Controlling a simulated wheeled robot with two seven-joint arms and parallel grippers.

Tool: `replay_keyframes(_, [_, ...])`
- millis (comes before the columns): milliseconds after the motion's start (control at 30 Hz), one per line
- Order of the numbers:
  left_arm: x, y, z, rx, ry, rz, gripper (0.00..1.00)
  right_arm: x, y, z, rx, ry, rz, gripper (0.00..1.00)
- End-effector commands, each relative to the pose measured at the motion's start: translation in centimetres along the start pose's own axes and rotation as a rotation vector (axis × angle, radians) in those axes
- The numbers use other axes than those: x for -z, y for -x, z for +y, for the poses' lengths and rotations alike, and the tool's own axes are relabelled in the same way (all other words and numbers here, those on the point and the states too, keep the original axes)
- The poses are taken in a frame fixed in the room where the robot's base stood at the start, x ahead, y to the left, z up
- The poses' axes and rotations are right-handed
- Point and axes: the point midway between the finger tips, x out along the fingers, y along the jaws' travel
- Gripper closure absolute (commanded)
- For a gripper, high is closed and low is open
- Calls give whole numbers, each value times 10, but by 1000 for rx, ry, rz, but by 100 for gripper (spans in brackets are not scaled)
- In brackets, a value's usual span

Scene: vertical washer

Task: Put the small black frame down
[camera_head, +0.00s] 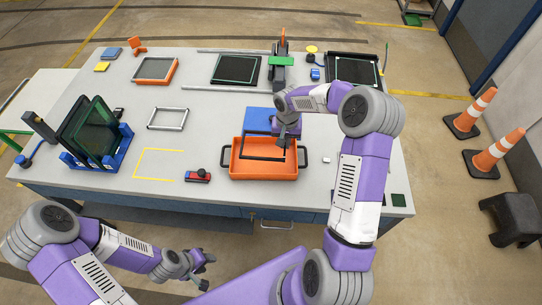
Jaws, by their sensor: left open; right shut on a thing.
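The small black frame (262,158) is a thin dark rectangle over the orange tray (264,173) with black side handles. My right gripper (289,139) is shut on the frame at its right side. I cannot tell whether the frame touches the tray's floor or hangs just above it. A blue block or sheet (259,114) shows behind the tray. My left gripper (204,285) is open and empty, low in front of the table and away from the frame.
A blue rack with dark panels (95,143) stands at the left. A silver frame (167,118), a yellow corner outline (151,161) and a red device (198,176) lie left of the tray. More trays and panels stand along the back. Bare tabletop lies between the silver frame and the tray.

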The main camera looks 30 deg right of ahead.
Motion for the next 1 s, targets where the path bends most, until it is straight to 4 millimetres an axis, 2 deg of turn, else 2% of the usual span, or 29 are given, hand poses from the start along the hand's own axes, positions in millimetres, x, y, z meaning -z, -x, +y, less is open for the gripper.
replay_keyframes(100, [0, -2, -1, 0, 0, -1, 57, -1, -27, 1, 0, -3, -7, 100])
replay_keyframes(200, [0, -2, -1, 0, 0, -1, 57, -1, -43, 0, 0, -2, -5, 100])
replay_keyframes(467, [0, -3, -1, 0, 0, -1, 57, -1, -65, 1, 0, -1, -3, 100])
replay_keyframes(600, [0, -3, -1, 0, 0, -1, 57, -1, -86, 0, 0, -1, -5, 100])
replay_keyframes(1000, [0, -7, -2, 0, 0, 0, 57, 0, -94, 0, 0, 1, 0, 100])
